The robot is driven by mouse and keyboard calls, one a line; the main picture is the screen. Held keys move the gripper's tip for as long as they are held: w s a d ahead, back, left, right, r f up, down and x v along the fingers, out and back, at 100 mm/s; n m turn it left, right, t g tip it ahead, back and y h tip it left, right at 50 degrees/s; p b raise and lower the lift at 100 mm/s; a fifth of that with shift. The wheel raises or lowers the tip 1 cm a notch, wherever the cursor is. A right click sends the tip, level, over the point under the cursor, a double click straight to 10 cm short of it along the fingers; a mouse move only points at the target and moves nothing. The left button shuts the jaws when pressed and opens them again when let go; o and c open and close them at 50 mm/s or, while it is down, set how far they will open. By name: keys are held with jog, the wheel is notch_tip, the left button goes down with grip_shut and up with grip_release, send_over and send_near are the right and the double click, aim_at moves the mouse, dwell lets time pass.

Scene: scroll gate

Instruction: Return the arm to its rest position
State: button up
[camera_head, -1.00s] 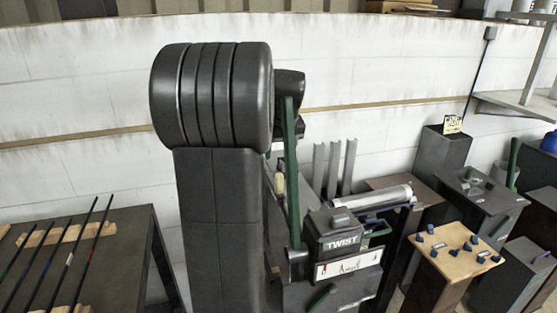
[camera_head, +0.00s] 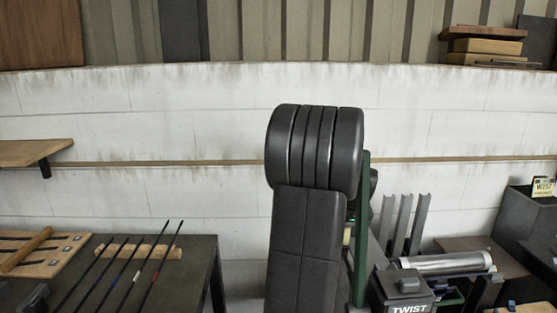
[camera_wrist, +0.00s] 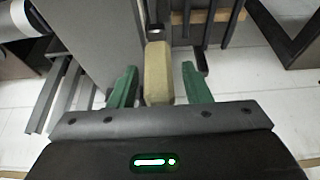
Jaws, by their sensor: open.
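My gripper (camera_wrist: 159,80) shows in the wrist view with its two green fingers apart. A tan block-like piece (camera_wrist: 158,72) appears in the gap between them, with space visible on both sides. I cannot tell how far beyond the fingertips it lies. In the head view my dark arm stands upright right of the middle, folded at a thick rounded joint. The gripper itself is hidden there.
A dark table (camera_head: 190,268) with several thin rods (camera_head: 118,275) on a wooden rack stands at left. At right are a box marked TWIST (camera_head: 402,290), a metal cylinder (camera_head: 445,262) and upright grey channels (camera_head: 403,225). A pale wall (camera_head: 180,110) runs behind.

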jog(key=shift+w+r+p, duration=0.2)
jog(key=shift+w+p, duration=0.2)
jog(key=shift+w, duration=1.55)
jog(key=shift+s, duration=0.1)
